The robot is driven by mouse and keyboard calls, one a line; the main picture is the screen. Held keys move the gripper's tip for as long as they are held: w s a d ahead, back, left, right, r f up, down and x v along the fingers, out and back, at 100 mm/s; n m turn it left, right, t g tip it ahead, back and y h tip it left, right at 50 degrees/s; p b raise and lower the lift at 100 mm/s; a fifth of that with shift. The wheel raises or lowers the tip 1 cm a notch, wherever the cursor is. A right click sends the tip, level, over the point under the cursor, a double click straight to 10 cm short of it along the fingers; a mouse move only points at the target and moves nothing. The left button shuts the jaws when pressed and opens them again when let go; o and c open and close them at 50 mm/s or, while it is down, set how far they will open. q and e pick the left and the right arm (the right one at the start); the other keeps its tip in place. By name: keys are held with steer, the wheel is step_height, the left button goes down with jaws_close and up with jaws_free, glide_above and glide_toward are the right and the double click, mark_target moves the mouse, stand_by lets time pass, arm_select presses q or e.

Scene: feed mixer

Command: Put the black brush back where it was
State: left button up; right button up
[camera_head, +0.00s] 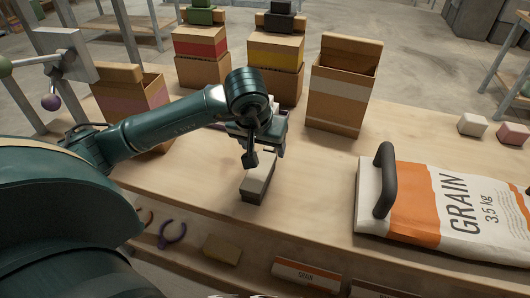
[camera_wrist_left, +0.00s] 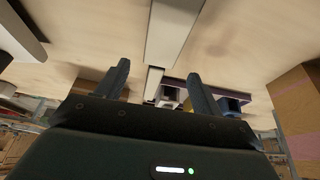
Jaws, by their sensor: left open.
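My left gripper (camera_head: 252,160) is open over the table, pointing down at a small block-shaped thing. This thing (camera_head: 258,184) has a pale grey top and a dark near end, and lies on the wooden table. It may be the brush, but I cannot tell for sure. In the left wrist view the open fingers (camera_wrist_left: 158,88) stand apart, with a pale bar (camera_wrist_left: 173,30) running between and beyond them. I cannot tell whether the fingers touch it. My right gripper is not in view.
A grain bag (camera_head: 455,205) with a black handle (camera_head: 384,180) lies at the right. Cardboard boxes (camera_head: 340,90) line the table's far edge. Small blocks (camera_head: 472,125) sit at the far right. The table (camera_head: 310,190) is clear between gripper and bag.

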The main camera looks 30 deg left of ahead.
arm_select(q)
steer(key=v, duration=0.5)
steer(key=shift+s+r, duration=0.1)
steer(key=shift+r, duration=0.2)
